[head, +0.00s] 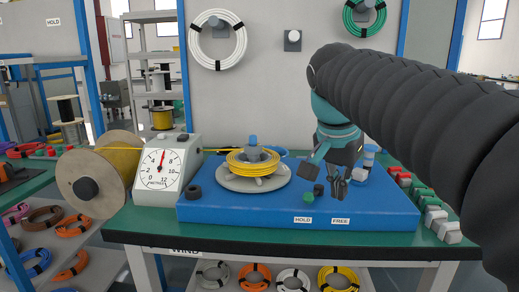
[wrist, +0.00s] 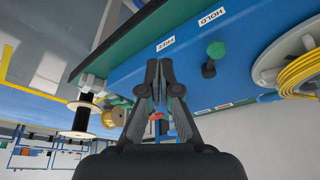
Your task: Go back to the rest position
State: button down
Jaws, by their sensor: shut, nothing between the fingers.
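My gripper (head: 338,186) hangs from my black-sleeved arm over the right part of the blue winding base. In the wrist view my gripper (wrist: 158,65) has its fingertips together with nothing between them. The blue base (head: 270,212) lies on the green bench top and carries "HOLD" and "FREE" labels. A coil of yellow cable (head: 250,162) sits on the grey winding disc (head: 240,184), left of my gripper and apart from it. A green knob (head: 308,197) stands at the front of the base; it also shows in the wrist view (wrist: 216,50).
A dial gauge (head: 162,165) and a wooden spool (head: 97,172) stand left of the base. Red, green and grey connectors (head: 430,205) line the bench's right side. White cable (head: 218,40) and green cable (head: 364,18) hang on the back panel. Coils lie on the lower shelf.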

jog(key=s+f+n+t+y, duration=0.2)
jog(key=s+f+n, duration=0.6)
jog(key=s+f, duration=0.7)
notch_tip(320, 180, down, 4)
jog(key=shift+s+r+t, duration=0.1)
jog(key=shift+s+t, duration=0.15)
jog(key=shift+t, duration=0.15)
jog(key=shift+a, duration=0.1)
